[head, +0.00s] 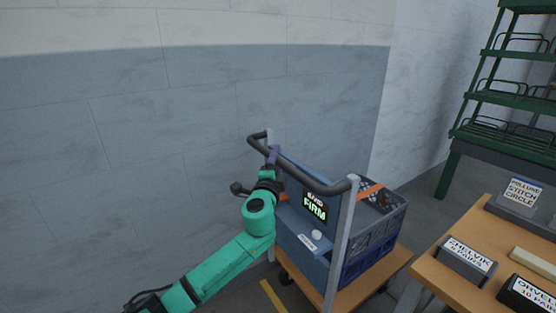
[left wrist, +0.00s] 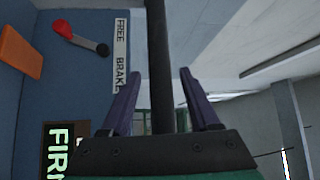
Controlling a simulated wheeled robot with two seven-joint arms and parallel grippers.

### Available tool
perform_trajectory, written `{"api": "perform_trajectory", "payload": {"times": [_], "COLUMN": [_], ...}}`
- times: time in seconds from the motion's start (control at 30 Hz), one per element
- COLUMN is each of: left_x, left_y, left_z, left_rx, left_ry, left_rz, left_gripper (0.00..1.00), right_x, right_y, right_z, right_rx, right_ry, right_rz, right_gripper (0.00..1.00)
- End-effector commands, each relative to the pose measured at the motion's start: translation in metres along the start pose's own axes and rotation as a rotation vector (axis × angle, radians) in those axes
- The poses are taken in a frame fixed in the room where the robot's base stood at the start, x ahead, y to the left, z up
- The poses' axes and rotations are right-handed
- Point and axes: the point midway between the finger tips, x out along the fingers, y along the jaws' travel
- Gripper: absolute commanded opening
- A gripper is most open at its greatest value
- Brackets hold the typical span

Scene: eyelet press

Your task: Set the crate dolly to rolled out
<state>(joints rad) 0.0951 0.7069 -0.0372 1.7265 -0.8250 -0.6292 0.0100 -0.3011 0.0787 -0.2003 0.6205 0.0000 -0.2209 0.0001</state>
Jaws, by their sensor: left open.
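The crate dolly (head: 374,276) stands by the wall, with a wooden deck, grey posts and a dark push bar (head: 310,174). The push bar also shows in the left wrist view (left wrist: 161,50). My left gripper (head: 272,153) is at the left part of the bar. Its open purple fingers (left wrist: 160,85) lie on either side of the bar, with gaps showing. A blue panel carries a lit "FIRM" display (head: 314,207). The wrist view shows a red-ended lever (left wrist: 80,38) beside a "FREE BRAKE" label (left wrist: 120,55). My right gripper is out of view.
A blue-grey crate (head: 371,243) rides on the dolly. A wooden table (head: 436,264) with labelled blocks stands close on its right. A green rack (head: 470,130) is at the back right. The wall is close behind the dolly; a yellow line (head: 271,295) marks the floor.

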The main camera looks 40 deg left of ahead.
Motion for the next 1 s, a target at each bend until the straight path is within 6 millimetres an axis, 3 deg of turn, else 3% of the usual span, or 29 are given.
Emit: {"api": "perform_trajectory", "payload": {"times": [0.23, 0.27, 0.4, 1.0], "left_x": [0.0023, 0.0022, 0.0021, 0.0017], "left_y": [0.0004, 0.0004, 0.0004, 0.0010], "left_z": [-0.0005, -0.0005, -0.0005, -0.0006], "left_rx": [0.000, 0.000, 0.000, 0.000], "left_ry": [0.002, 0.002, 0.002, 0.002], "left_rz": [0.001, 0.001, 0.001, 0.002], "left_gripper": [0.62, 0.54, 0.01, 0.00], "right_x": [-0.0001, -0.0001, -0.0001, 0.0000], "right_y": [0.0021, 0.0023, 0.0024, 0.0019], "right_z": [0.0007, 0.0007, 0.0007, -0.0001], "right_rx": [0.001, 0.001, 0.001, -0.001], "right_ry": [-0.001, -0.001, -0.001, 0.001], "right_rz": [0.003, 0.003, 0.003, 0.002], "right_gripper": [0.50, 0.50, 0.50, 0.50]}}
